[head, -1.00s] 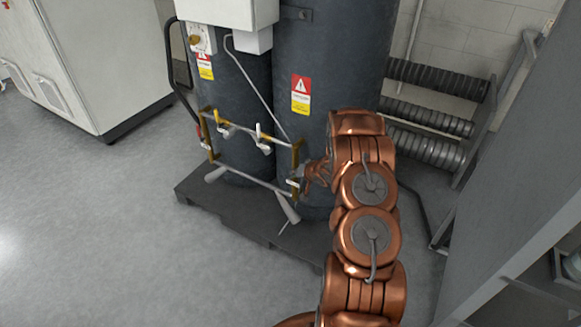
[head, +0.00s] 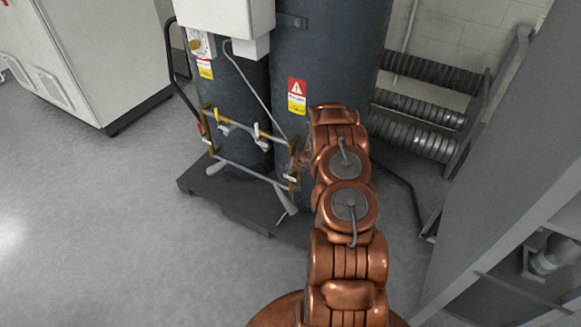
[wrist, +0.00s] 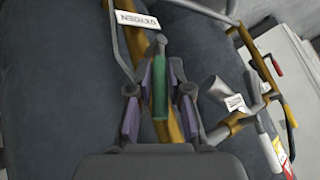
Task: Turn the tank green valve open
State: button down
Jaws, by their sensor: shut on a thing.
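The green valve handle (wrist: 160,92) shows in the wrist view as a narrow upright lever on a yellow-brown pipe (wrist: 172,128). My gripper (wrist: 162,82) is around it, with purple-grey fingers on both sides, shut on the handle. In the head view my gripper is mostly hidden behind my copper arm, at the right end of the pipe frame (head: 252,174). The green handle cannot be made out there. The dark tank (head: 330,60) stands right behind the gripper.
A white-tipped valve (head: 262,138) sits left along the pipe frame, and a grey cone-ended pipe (wrist: 215,88) is close right of my gripper. A grey panel (head: 510,150) stands to the right of my arm. Floor (head: 100,230) is clear at left.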

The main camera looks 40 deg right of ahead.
jog(key=c, duration=1.1)
grip_release()
jog(key=shift+r, duration=0.1)
jog(key=shift+v, duration=5.95)
